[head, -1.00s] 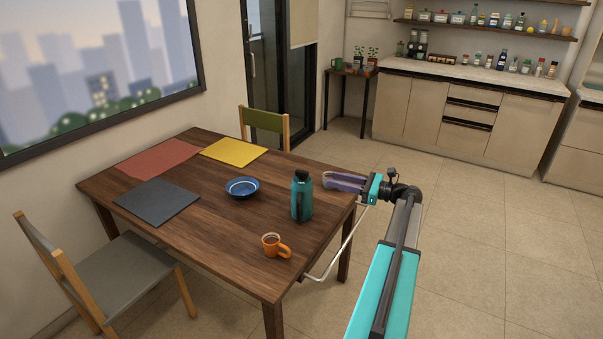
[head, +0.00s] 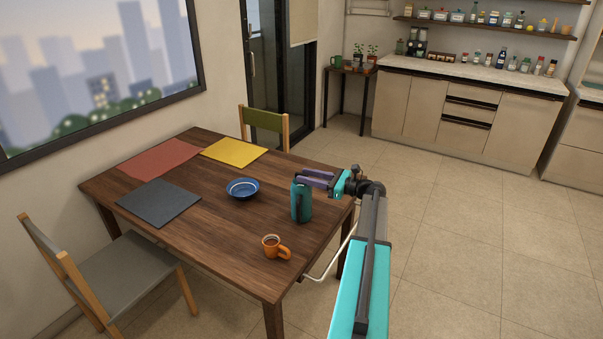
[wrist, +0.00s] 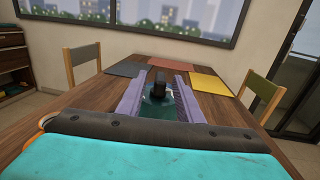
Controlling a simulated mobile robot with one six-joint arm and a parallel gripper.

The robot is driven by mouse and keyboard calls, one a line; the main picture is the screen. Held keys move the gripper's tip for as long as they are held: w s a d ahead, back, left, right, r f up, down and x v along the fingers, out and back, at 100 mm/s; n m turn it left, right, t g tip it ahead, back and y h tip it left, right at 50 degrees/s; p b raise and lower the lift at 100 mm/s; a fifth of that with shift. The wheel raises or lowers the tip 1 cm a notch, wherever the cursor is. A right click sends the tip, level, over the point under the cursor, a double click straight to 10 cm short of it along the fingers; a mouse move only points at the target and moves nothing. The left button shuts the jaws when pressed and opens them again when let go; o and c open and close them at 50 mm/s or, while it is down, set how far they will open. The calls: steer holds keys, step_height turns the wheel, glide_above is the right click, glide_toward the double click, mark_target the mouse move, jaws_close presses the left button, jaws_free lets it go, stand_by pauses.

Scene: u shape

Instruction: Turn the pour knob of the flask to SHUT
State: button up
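The teal flask (head: 301,203) stands upright on the wooden table near its right edge. In the head view my gripper (head: 304,178) is at the flask's top and hides its dark knob. In the wrist view the black knob (wrist: 158,82) stands up between the two purple fingers of my gripper (wrist: 157,92), above the teal flask top (wrist: 157,108). The fingers are apart, with a gap on each side of the knob. The knob's SHUT marking cannot be read.
An orange mug (head: 272,246) stands in front of the flask, and a blue bowl (head: 242,188) is to its left. Grey (head: 160,203), red (head: 158,158) and yellow (head: 235,152) mats lie farther off. Chairs flank the table (head: 215,225).

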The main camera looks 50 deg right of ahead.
steer(key=shift+p+x, duration=0.3)
steer(key=shift+x, duration=1.05)
jaws_close()
